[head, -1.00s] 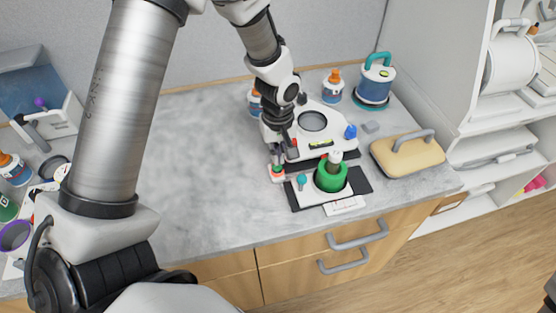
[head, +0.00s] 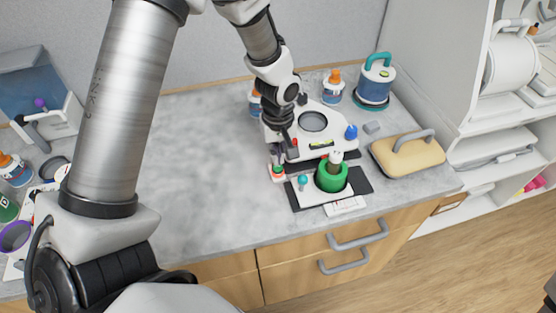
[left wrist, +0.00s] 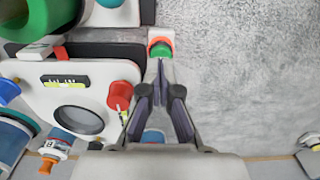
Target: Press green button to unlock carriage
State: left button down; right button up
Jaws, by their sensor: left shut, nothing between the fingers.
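The green button (head: 278,170) sits on a small white block with a red-orange rim, at the left front of the white device on the counter. It also shows in the left wrist view (left wrist: 160,50), just beyond the fingertips. My left gripper (head: 274,154) is shut and empty, pointing down at the button; I cannot tell whether the tips touch it. Its fingers (left wrist: 160,76) meet in the left wrist view. The white carriage plate (head: 331,116) has a round opening and a bubble level. A green cup (head: 331,178) stands in front of it. My right gripper is not in view.
A red knob (left wrist: 120,94) stands close beside my left fingers. The counter (head: 190,150) to the left is clear.

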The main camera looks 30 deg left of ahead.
aim_at(278, 166)
pick_arm(q)
jog(key=shift+s, duration=0.1)
jog(key=shift+f+b, duration=0.95)
jog(key=shift+f, duration=0.25)
dwell(0.4)
notch_tip(278, 166, up, 7)
jog(key=p, duration=0.6)
jog(key=shift+r, duration=0.1)
dwell(0.4)
